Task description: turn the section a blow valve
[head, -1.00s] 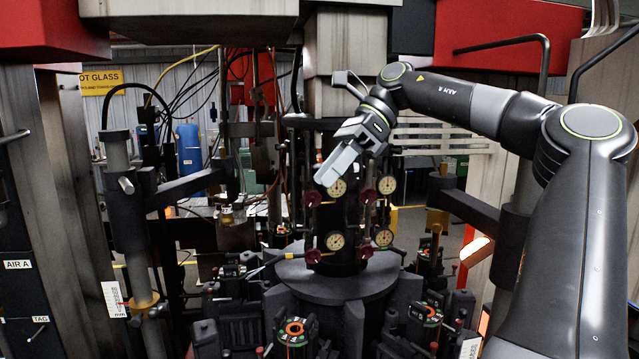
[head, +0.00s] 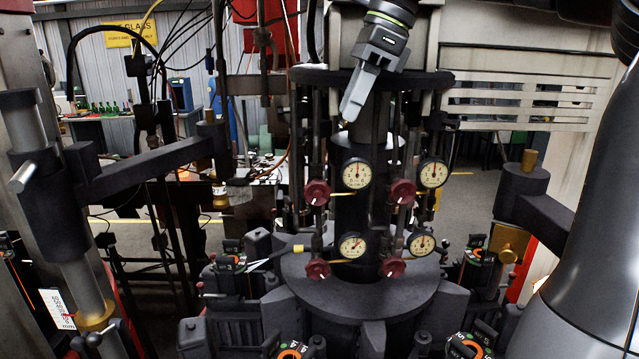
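Red round valve knobs sit on a dark central column with white dial gauges: upper left knob (head: 317,192), upper right knob (head: 402,191), lower left knob (head: 317,269) and lower right knob (head: 393,267). No readable label shows which one is the section A blow valve. My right gripper (head: 350,112) points down in front of the column, above the upper left gauge (head: 356,173). It appears apart from all the knobs. Its fingers overlap in this view, so the gap between them is hidden. My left gripper is not in view.
A round dark table (head: 340,300) surrounds the column's foot, with mould blocks around it. Dark side arms (head: 150,170) stand at left and right (head: 545,215). Thin vertical rods flank the gauges.

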